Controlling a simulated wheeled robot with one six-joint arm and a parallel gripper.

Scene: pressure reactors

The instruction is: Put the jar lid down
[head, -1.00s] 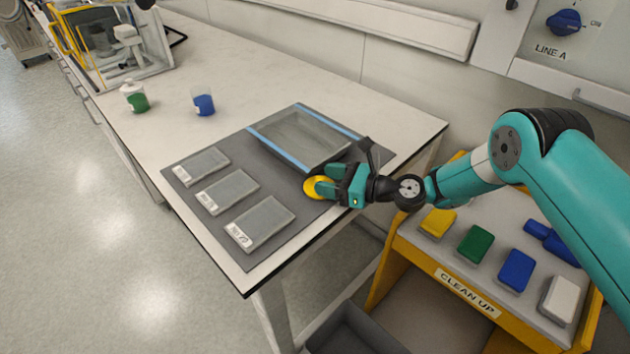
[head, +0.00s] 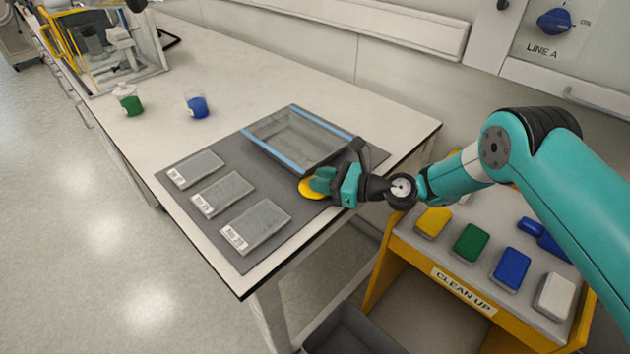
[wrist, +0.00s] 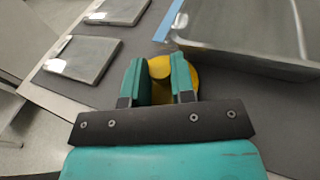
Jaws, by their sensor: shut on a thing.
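The yellow jar lid (head: 311,188) is at the tip of my gripper (head: 322,182), over the dark grey mat (head: 283,228) on the bench. In the wrist view the lid (wrist: 183,73) shows between the two teal fingers of my gripper (wrist: 160,82), which are shut on its knob. The lid looks roughly flat and very near the mat; I cannot tell whether it touches it. The fingers hide part of the lid.
A clear tray with blue edges (head: 290,165) lies just behind the lid. Three labelled grey plates, the nearest (head: 256,227), lie to the left. Green (head: 131,104) and blue (head: 197,106) jars stand farther back. A yellow clean-up cart (head: 462,292) stands at the right.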

